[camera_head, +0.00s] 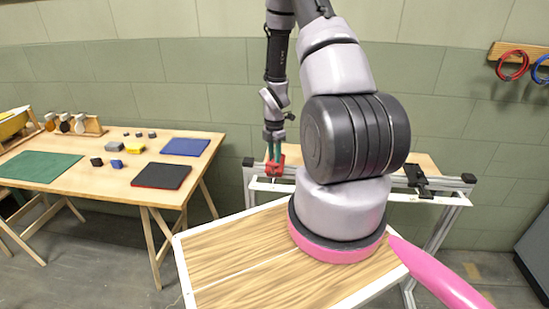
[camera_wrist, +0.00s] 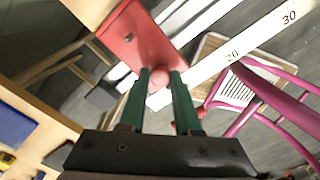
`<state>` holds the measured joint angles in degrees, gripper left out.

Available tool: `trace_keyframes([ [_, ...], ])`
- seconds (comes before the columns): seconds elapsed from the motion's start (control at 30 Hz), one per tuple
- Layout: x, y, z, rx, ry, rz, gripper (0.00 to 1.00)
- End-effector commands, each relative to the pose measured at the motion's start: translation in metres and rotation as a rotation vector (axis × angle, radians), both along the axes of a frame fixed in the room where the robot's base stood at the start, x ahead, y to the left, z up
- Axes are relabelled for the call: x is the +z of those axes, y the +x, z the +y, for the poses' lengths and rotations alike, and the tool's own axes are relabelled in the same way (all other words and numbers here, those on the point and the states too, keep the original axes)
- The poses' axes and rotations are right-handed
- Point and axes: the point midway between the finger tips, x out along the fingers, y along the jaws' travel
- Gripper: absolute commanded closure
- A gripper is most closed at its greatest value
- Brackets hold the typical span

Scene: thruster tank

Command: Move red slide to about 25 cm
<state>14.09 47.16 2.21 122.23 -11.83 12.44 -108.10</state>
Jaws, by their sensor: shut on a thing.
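The red slide (camera_head: 277,167) sits on the pale rail near its left end in the head view. In the wrist view the red slide (camera_wrist: 132,32) is a flat red block with a rounded knob (camera_wrist: 158,78). My gripper (camera_head: 273,142) comes down on it from above. In the wrist view its green fingers (camera_wrist: 160,75) are shut on the knob. A white ruler (camera_wrist: 208,72) runs past the slide with 20 and 30 readable. The slide is on the low side of the 20 mark; its exact reading is hidden by the fingers.
The rail stand (camera_head: 440,195) has a black block (camera_head: 418,177) at its right. My arm hides the rail's middle in the head view. A wooden table (camera_head: 100,150) with mats and small blocks stands at the left.

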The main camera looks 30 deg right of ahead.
Motion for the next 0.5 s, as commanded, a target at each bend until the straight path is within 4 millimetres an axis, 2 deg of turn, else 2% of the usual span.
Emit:
trace_keyframes([
  [0.27,0.001,-0.004,-0.008,-0.002,-0.001,-0.001,1.0],
  [0.5,0.001,-0.031,-0.047,-0.008,0.0,0.0,1.0],
])
